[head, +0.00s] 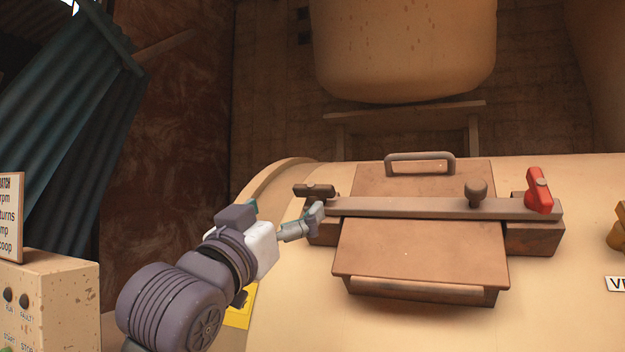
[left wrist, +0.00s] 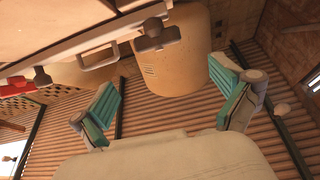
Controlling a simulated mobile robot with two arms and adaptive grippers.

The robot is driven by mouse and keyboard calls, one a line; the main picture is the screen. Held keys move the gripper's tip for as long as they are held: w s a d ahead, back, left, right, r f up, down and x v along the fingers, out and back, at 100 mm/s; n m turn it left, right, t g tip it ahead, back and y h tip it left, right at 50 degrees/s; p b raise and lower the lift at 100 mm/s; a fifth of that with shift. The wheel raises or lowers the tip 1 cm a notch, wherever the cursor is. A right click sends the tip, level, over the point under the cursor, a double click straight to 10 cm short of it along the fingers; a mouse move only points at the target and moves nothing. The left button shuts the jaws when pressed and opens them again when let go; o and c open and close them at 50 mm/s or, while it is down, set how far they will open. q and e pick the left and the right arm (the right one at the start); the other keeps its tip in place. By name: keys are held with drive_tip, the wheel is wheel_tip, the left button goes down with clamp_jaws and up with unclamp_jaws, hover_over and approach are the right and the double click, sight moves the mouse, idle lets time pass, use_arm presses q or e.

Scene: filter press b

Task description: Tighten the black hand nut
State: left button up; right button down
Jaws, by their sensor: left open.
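The black hand nut (head: 315,190) is a dark, T-shaped handle at the left end of the clamp bar (head: 420,207) on the hatch. In the left wrist view the nut (left wrist: 156,37) shows above the space between my fingers. My left gripper (head: 314,214) is just below and in front of the nut in the head view. In the left wrist view its two teal-padded fingers (left wrist: 163,80) are spread wide, with nothing between them. The nut looks apart from both fingers. My right gripper is not in view.
A red handle (head: 539,190) stands at the bar's right end, with a round knob (head: 476,192) left of it. The hatch lid (head: 420,250) has handles at back and front. A control box (head: 50,295) stands at the lower left. A large tan vessel (head: 405,45) is behind.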

sight(311, 187)
use_arm(q)
drive_tip(key=p+x, duration=0.1)
drive_tip(key=x, duration=0.4)
drive_tip(key=shift+d+f, duration=0.1)
drive_tip(key=p+x, duration=0.2)
drive_tip(key=x, duration=0.3)
drive_tip(key=shift+f, duration=0.1)
drive_tip(key=shift+w+d, duration=0.15)
drive_tip(key=shift+w, duration=0.25)
drive_tip(key=c, duration=1.1)
drive_tip(key=shift+p, duration=0.3)
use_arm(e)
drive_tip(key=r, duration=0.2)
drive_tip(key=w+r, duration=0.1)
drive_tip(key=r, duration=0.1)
